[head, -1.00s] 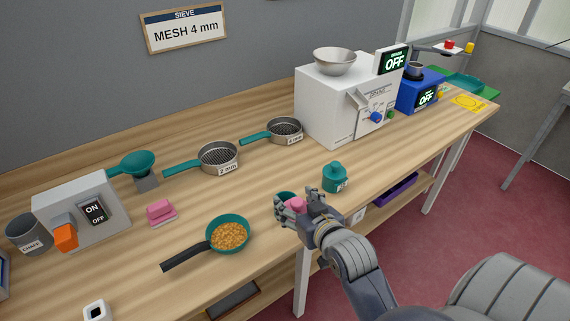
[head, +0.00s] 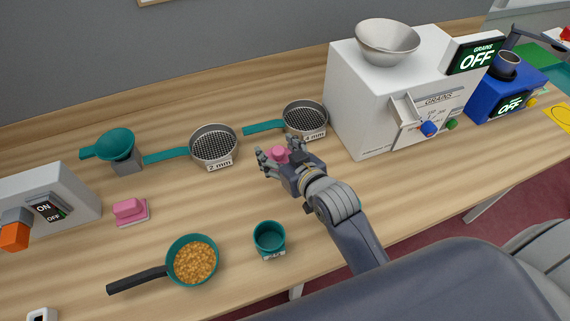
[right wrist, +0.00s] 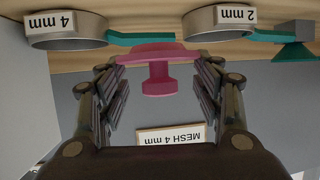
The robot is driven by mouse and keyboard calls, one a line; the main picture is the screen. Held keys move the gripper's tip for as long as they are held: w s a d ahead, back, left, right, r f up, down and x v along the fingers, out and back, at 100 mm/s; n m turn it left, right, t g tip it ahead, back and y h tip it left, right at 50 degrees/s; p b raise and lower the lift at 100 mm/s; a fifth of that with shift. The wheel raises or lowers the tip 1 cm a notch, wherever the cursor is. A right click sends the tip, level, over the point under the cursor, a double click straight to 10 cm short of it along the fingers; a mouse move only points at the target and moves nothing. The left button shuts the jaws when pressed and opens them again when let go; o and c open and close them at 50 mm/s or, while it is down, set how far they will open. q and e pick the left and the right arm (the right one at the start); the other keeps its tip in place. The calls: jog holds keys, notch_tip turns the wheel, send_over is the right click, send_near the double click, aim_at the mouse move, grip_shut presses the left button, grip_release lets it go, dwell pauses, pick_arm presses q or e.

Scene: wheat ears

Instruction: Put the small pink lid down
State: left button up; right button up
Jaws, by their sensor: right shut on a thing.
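The small pink lid (head: 278,152) is in my right gripper (head: 272,160), just in front of the two sieves. In the right wrist view the lid (right wrist: 158,72) sits between the fingers of the right gripper (right wrist: 160,85), its flat disc towards the table and its knob away from it. The gripper is shut on it. I cannot tell whether the lid touches the table. An open teal cup (head: 270,236) stands near the front edge, apart from the lid. My left gripper is not in view.
The 2 mm sieve (head: 214,144) and 4 mm sieve (head: 304,118) lie behind the gripper. The white grains machine (head: 365,110) stands to the right. A pan of grains (head: 192,262) and a pink block (head: 130,208) are to the left. Bare wood lies between block and gripper.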

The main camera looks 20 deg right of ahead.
aim_at(277, 160)
jog(key=f, duration=0.3)
jog(key=shift+s+a+f, duration=0.2)
jog(key=shift+f, duration=0.05)
notch_tip(277, 160, down, 4)
jog(key=shift+w+d+r+p, duration=0.1)
jog(key=shift+d+r+p, duration=0.05)
jog(key=shift+r+p, duration=0.15)
jog(key=shift+f, duration=0.3)
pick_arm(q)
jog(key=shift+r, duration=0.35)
pick_arm(e)
jog(key=shift+f, duration=0.15)
jog(key=o, duration=0.9)
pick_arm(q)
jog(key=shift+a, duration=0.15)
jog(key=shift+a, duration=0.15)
